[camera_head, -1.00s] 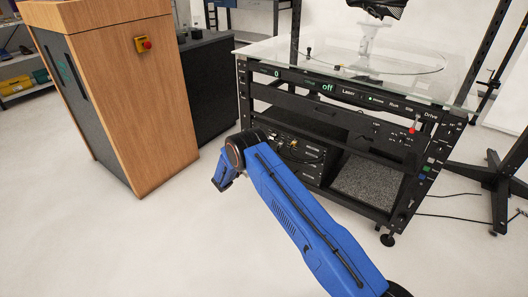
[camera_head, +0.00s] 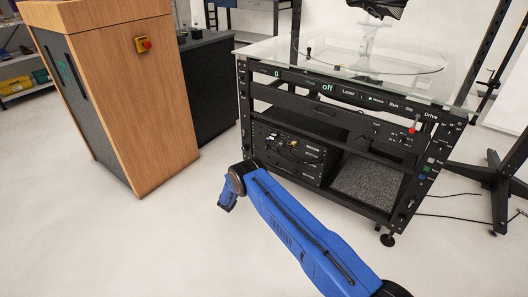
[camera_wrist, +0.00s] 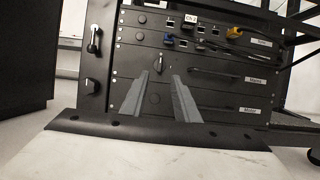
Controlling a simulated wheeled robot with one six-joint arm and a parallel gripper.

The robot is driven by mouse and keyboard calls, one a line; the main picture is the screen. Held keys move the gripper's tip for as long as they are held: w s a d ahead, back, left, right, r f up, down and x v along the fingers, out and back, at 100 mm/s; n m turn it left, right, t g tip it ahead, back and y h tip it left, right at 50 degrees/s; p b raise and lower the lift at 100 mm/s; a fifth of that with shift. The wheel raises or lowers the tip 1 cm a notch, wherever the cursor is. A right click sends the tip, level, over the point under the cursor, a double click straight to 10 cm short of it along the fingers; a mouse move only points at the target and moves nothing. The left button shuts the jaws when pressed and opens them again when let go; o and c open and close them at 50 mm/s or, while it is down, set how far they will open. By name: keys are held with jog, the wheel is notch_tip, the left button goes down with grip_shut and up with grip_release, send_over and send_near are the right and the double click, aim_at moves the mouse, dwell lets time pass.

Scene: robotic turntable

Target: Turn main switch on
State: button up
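The black turntable rack (camera_head: 262,80) stands right of centre in the head view, with a dark control unit (camera_head: 290,152) low inside it. In the wrist view this unit (camera_wrist: 215,70) shows as stacked black panels with labels, coloured plugs and several dark knobs. One knob (camera_wrist: 157,64) appears just beyond the fingertips; two more switches, an upper one (camera_wrist: 94,40) and a lower one (camera_wrist: 92,86), sit on the left post. I cannot tell which is the main switch. My gripper (camera_wrist: 160,75) is open and empty, its two grey fingers pointing at the panels, seemingly apart from them.
The rack's glass top (camera_head: 330,50) overhangs the unit. A black stand (camera_head: 500,190) with cables is at right. The pale floor (camera_head: 130,245) in front is clear.

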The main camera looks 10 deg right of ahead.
aim_at(267, 147)
jog(key=x, duration=1.2)
jog(key=shift+d, duration=0.1)
jog(key=shift+c, duration=0.7)
grip_shut()
